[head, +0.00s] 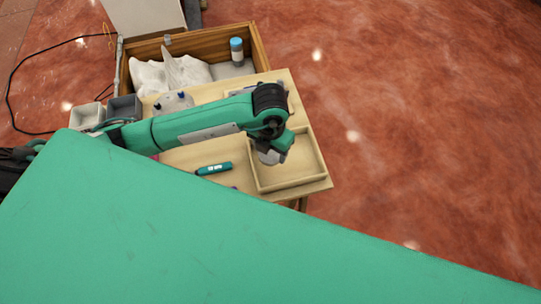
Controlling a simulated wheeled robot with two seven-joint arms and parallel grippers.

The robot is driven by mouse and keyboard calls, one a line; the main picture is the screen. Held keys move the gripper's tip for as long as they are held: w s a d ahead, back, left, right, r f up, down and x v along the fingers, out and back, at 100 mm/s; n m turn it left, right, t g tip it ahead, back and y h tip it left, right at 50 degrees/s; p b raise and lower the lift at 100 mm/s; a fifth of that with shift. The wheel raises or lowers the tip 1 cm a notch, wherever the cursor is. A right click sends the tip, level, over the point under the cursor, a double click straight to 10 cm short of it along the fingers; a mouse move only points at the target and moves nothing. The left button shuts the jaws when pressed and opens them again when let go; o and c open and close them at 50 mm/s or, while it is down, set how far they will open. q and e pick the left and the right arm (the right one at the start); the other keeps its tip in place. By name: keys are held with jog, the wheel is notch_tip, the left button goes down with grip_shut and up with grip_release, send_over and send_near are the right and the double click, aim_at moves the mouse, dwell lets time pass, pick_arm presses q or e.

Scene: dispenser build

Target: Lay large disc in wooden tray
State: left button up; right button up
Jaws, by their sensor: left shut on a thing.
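The wooden tray (300,168) is a shallow, pale, rimmed box at the right end of the wooden work table. Its visible floor looks empty. My left arm reaches across from the left, and my left gripper (273,151) points down at the tray's left part. It is shut on a grey round piece, seemingly the large disc (268,158), which shows only partly below the fingers. I cannot tell whether the disc touches the tray floor. My right gripper is not in view.
A teal tool (214,169) lies left of the tray. A round grey part with blue pegs (174,101) stands behind my arm. An open wooden drawer (196,43) holds white cloth (160,76) and a blue-capped bottle (237,52). Small grey bins (88,114) sit at left.

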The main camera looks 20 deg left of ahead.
aim_at(270, 153)
pick_arm(q)
jog(key=shift+f, duration=0.45)
notch_tip(270, 153, down, 3)
jog(key=shift+f, duration=0.65)
jog(key=o, duration=1)
jog(key=shift+o, duration=0.3)
jog(key=shift+r, duration=0.35)
notch_tip(270, 153, up, 3)
notch_tip(270, 153, up, 8)
jog(key=shift+f+b, duration=0.2)
jog(key=shift+b, duration=0.4)
jog(key=shift+r, duration=0.5)
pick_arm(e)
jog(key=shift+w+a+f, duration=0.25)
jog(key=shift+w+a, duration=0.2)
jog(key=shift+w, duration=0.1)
